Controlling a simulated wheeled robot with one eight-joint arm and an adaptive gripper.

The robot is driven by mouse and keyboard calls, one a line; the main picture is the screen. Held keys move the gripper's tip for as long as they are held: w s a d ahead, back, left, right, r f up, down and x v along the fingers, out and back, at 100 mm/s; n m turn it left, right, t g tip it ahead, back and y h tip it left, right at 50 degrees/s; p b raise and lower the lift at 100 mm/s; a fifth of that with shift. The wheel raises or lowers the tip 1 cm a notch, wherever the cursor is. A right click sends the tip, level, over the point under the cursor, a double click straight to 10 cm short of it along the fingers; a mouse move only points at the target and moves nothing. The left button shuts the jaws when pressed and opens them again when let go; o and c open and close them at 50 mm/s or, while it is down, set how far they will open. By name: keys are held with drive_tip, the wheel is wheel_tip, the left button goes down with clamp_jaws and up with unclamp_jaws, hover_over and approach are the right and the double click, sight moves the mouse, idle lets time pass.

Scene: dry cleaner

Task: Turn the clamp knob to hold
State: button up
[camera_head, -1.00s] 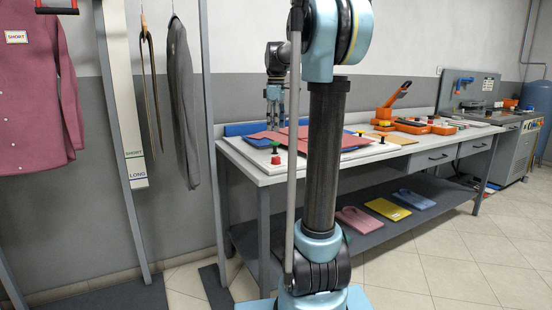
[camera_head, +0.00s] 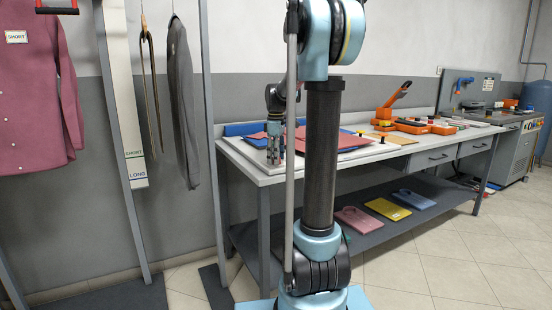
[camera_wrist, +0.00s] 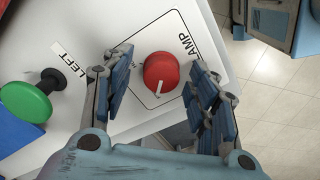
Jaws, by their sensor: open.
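The clamp knob (camera_wrist: 161,73) is a round red knob with a white pointer line, on a white plate with a black outline and lettering that reads partly "AMP". My gripper (camera_wrist: 166,92) is open in the wrist view, with one finger on each side of the knob. I see gaps between the fingers and the knob. In the head view my gripper (camera_head: 274,150) points down over the left end of the white board, and the knob is hidden there.
A green knob (camera_wrist: 25,100) stands beside a "LEFT" label (camera_wrist: 70,64) at the left of the wrist view. Red cloth (camera_head: 335,140) lies on the board. An orange clamp-like tool (camera_head: 397,95) stands farther right on the workbench (camera_head: 400,150).

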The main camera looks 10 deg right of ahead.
drive_tip(key=shift+c, duration=0.3)
drive_tip(key=c, duration=1)
drive_tip(key=shift+m, duration=0.4)
drive_tip(key=m, duration=0.3)
drive_tip(key=shift+w+m, duration=0.1)
drive_tip(key=shift+m, duration=0.3)
drive_tip(key=m, duration=0.4)
drive_tip(key=shift+m, duration=0.3)
drive_tip(key=m, duration=0.8)
drive_tip(key=shift+r+m, duration=0.1)
drive_tip(key=shift+m, duration=0.2)
